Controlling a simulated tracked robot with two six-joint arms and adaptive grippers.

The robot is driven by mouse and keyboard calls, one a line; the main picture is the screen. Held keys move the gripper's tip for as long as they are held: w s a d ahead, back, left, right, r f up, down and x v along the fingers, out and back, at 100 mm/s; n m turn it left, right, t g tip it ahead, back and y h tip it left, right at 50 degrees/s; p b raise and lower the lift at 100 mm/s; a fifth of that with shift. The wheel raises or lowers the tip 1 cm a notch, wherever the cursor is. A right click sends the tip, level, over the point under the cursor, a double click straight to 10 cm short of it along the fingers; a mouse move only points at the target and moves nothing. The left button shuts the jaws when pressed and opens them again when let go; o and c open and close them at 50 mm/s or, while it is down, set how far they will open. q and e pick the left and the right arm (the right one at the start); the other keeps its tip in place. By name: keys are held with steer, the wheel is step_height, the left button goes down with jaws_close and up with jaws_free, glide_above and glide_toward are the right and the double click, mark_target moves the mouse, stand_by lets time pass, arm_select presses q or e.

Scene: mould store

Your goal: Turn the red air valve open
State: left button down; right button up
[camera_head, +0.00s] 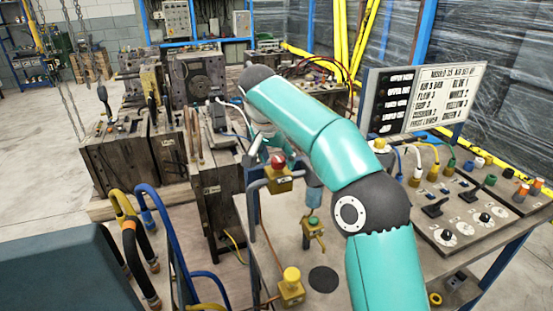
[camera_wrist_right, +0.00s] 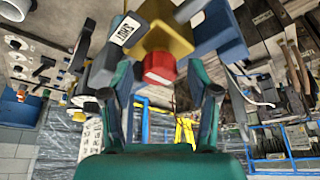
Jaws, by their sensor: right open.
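The red air valve (camera_head: 277,160) has a red knob on a yellow body and stands on a pipe at the left edge of the bench. In the right wrist view its red knob (camera_wrist_right: 160,68) sits in the middle, in front of the yellow body (camera_wrist_right: 168,38). My right gripper (camera_wrist_right: 161,78) is open, with one finger to each side of the red knob; contact is not visible. In the head view my right gripper (camera_head: 258,150) is beside the knob, partly hidden by my arm. A tilted SHUT label (camera_wrist_right: 125,30) is next to the valve. My left gripper is not in view.
A sign board (camera_head: 444,98) and a control panel (camera_head: 455,205) are to the right. Heavy moulds (camera_head: 135,150) and blue and yellow hoses (camera_head: 165,230) are on the left.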

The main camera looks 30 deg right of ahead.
steer(key=shift+c, duration=0.2)
steer(key=c, duration=1.1)
